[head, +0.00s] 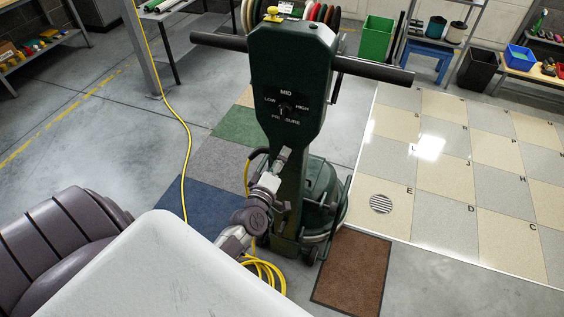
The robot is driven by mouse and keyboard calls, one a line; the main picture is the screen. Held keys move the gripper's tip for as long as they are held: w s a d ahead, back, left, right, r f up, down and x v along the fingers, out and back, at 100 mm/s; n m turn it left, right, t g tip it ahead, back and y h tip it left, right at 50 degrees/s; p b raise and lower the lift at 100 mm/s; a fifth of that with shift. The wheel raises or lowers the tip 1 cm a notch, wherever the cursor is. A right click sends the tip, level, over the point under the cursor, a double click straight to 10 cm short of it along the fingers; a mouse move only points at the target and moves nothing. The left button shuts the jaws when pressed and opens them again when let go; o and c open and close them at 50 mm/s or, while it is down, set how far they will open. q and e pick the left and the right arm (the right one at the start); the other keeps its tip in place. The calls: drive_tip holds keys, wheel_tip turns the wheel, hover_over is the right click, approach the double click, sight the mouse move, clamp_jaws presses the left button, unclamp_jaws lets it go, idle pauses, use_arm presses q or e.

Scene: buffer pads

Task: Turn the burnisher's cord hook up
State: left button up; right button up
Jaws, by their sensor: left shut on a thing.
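The burnisher (290,65) is a tall dark green floor machine standing upright in the middle of the head view. Its black handlebar spans both sides, and its panel has a pressure dial (286,107) marked LOW, MID and HIGH. My left gripper (281,160) is at the front of the column below the dial, shut on a small part there that appears to be the cord hook. The fingers mostly hide it, so its angle cannot be told. A dark curved piece (256,154) shows just left of the fingers. My right gripper is not in view.
A yellow cord (188,150) runs down the floor on the left and lies coiled (265,272) by the burnisher's base. A brown mat (352,272) lies at right front. Checkered tiles (470,180) spread to the right. Shelves, a green bin (376,40) and cord reels stand behind.

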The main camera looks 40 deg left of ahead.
use_arm(q)
drive_tip(key=shift+s+a+n+b, duration=0.1)
drive_tip(key=shift+a+n+b, duration=0.15)
drive_tip(key=shift+n, duration=0.75)
drive_tip(key=shift+a+n+b, duration=0.1)
drive_tip(key=shift+n+b, duration=0.15)
drive_tip(key=shift+n, duration=0.75)
drive_tip(key=o, duration=1.2)
drive_tip(key=shift+c, duration=0.2)
drive_tip(key=v, duration=1.2)
